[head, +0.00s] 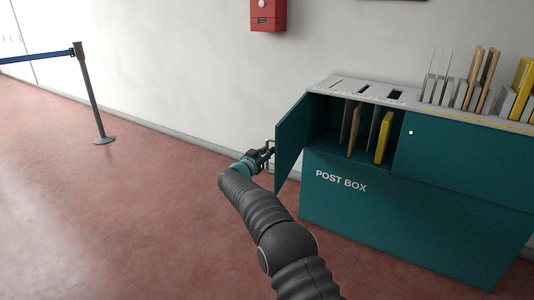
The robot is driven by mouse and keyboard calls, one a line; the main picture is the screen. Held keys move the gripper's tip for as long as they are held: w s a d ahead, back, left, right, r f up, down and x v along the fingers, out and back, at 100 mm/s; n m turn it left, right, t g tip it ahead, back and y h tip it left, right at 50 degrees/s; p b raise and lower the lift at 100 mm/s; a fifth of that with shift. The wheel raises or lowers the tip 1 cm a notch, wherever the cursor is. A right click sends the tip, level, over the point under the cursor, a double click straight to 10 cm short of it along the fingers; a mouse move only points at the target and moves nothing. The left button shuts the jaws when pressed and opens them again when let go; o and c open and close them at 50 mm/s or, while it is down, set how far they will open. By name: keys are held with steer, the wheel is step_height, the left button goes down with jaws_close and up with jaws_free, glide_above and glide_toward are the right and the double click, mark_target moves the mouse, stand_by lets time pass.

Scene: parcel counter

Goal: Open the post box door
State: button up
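The teal post box (400,220) stands against the wall at the right, with white POST BOX lettering on its front. Its door (292,143) is hinged at the left of the upper compartment and stands swung outward, open. Inside the compartment are upright brown envelopes (351,128) and a yellow one (384,138). My gripper (268,152) is at the outer face of the door, on its left side, by what looks like a handle. The fingers are small and partly hidden, so I cannot tell whether they are closed on it.
The post box top (345,88) has slots and a rack holding upright parcels (487,80). A belt post (93,95) with a blue belt stands at the left. A red box (268,14) hangs on the wall. The red floor (110,215) at the left is clear.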

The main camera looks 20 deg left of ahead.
steer(key=o, duration=0.3)
steer(key=shift+w+d+r, duration=0.1)
steer(key=shift+w+d, duration=0.1)
steer(key=shift+d, duration=0.05)
steer(key=shift+s+a, duration=0.2)
steer(key=shift+a, duration=0.05)
steer(key=shift+s, duration=0.25)
steer(key=s+a, duration=0.1)
steer(key=s, duration=1)
steer(key=shift+s+a, duration=0.15)
steer(key=shift+s, duration=0.05)
